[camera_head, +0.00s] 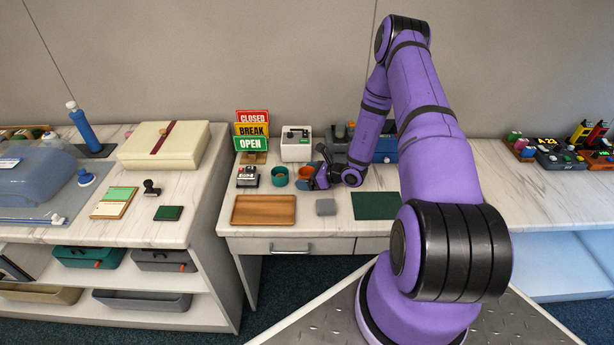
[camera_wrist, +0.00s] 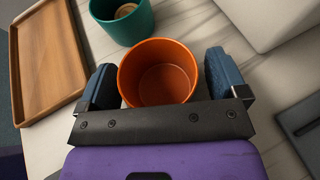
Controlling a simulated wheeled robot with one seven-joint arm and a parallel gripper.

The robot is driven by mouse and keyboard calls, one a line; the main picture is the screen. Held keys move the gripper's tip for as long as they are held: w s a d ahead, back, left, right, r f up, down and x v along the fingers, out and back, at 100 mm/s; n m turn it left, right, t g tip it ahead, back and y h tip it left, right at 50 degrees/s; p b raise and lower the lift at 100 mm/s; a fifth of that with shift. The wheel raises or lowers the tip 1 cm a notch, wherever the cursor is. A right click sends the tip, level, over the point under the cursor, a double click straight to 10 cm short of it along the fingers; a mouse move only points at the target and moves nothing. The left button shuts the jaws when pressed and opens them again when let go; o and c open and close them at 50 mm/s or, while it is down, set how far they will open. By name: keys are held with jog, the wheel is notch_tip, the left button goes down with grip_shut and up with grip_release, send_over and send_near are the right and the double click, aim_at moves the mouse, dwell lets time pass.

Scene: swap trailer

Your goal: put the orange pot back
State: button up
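The orange pot (camera_wrist: 160,72) is round, open-topped and looks empty. In the wrist view it sits between the two blue-padded fingers of my gripper (camera_wrist: 163,80). The left pad is right beside its wall, and a thin gap shows at the right pad, so the fingers look open around it. In the head view the orange pot (camera_head: 305,172) shows small on the middle table, partly covered by my gripper (camera_head: 318,174). Its base is hidden.
A teal pot (camera_wrist: 122,18) with something brown inside stands close to the orange pot. A wooden tray (camera_head: 263,223), a grey block (camera_head: 326,207) and a green mat (camera_head: 378,205) lie in front. A white box (camera_head: 296,150) and sign stand (camera_head: 252,130) are behind.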

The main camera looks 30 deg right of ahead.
jog(key=shift+r, duration=0.1)
jog(key=shift+s+d+r, duration=0.1)
jog(key=shift+s, duration=0.05)
jog(key=v, duration=1.1)
jog(key=shift+s+d+r, duration=0.1)
jog(key=s+a+r+n+g+y, duration=0.1)
jog(key=a+r+n+g, duration=0.3)
jog(key=a+r+n, duration=0.7)
jog(key=s+a+r+n+g+y, duration=0.1)
jog(key=a+r+n+g, duration=0.3)
jog(key=r, duration=1.4)
jog(key=s+a+r+n+t+h, duration=0.1)
jog(key=s+a+r+n+h, duration=0.2)
jog(key=s+r+n, duration=0.4)
jog(key=s+a+r+n+t+h, duration=0.1)
jog(key=s+a+r+n+h, duration=0.2)
jog(key=s+r, duration=0.9)
jog(key=s+n+h, duration=0.3)
jog(key=s+n, duration=0.1)
jog(key=shift+s+a, duration=0.2)
jog(key=shift+f, duration=0.1)
